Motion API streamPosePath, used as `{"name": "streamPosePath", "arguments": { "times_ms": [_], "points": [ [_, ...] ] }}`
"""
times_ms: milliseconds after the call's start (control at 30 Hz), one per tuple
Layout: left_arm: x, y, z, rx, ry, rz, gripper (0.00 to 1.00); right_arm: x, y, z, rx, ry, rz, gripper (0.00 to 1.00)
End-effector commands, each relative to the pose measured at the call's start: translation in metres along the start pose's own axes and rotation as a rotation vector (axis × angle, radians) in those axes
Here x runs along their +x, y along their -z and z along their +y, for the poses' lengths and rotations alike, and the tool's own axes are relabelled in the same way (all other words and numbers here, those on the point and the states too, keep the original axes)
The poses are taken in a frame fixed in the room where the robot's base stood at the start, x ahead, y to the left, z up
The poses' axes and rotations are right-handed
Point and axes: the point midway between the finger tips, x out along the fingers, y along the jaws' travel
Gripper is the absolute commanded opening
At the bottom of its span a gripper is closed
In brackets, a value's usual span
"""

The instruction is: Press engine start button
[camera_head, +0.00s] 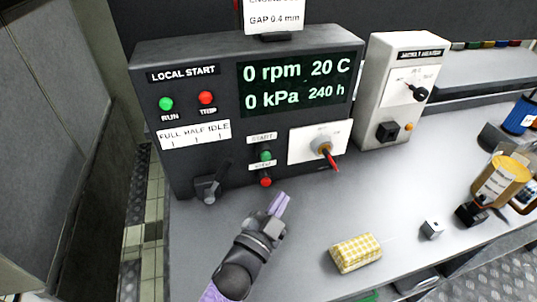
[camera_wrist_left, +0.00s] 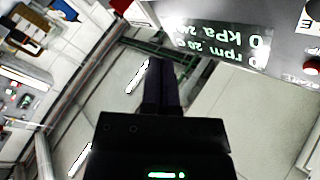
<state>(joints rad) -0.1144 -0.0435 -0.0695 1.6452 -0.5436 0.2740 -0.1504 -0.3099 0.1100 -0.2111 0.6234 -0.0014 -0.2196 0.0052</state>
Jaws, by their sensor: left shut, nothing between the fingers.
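The dark local start panel (camera_head: 220,75) stands at the back left of the bench. Its green start button (camera_head: 266,156) sits under a START label in the lower middle, with a red button (camera_head: 265,182) just below it. My left gripper (camera_head: 279,203) is shut and empty, in front of the panel, below and slightly right of the red button in the picture. It appears apart from both buttons. In the left wrist view its fingers (camera_wrist_left: 160,88) are together. The panel's display (camera_wrist_left: 225,42) shows there upside down; the start button cannot be made out. My right gripper is not in view.
A lever (camera_head: 210,188) juts from the panel at lower left, and a key switch (camera_head: 322,147) sits right of the buttons. A white heater box (camera_head: 397,85) stands to the right. A yellow checked sponge-like block (camera_head: 356,252) lies on the bench, with clear surface behind it.

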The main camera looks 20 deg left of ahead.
Motion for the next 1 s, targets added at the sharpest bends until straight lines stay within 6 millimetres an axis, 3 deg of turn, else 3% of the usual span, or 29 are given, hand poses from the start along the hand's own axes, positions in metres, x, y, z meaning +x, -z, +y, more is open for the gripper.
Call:
{"name": "streamPosePath", "arguments": {
  "times_ms": [167,700,1000],
  "points": [
    [0.004,-0.004,-0.003,0.003,-0.001,0.001,0.00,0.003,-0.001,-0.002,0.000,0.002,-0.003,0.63],
    [0.055,-0.041,-0.039,0.003,-0.002,0.001,0.00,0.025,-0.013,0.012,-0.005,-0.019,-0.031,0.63],
    [0.061,-0.045,-0.045,0.002,-0.001,-0.001,0.00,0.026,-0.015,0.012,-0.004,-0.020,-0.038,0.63]
  ]
}}
